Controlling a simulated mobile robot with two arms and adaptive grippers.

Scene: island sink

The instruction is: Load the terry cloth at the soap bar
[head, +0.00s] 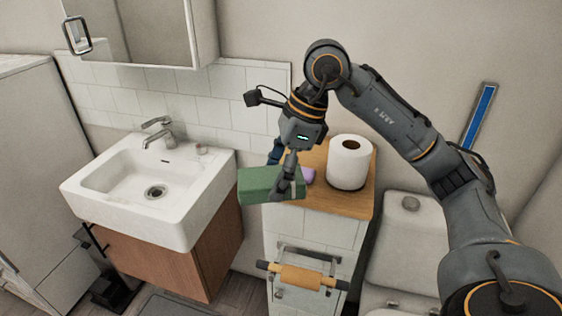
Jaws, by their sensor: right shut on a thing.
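The terry cloth (259,185) is a green, block-like folded piece at the left edge of the wooden top (345,205). My right gripper (288,190) points down and is shut on its right part. The cloth sticks out leftward past the wooden top; I cannot tell whether its right end touches the wood. The purple soap bar (308,176) lies on the wooden top just right of the gripper, partly hidden by it. My left gripper is not in view.
A white paper roll (349,163) stands right of the soap. A dark blue object (274,152) shows partly behind my gripper. The white sink (150,190) with its faucet (160,133) is at left.

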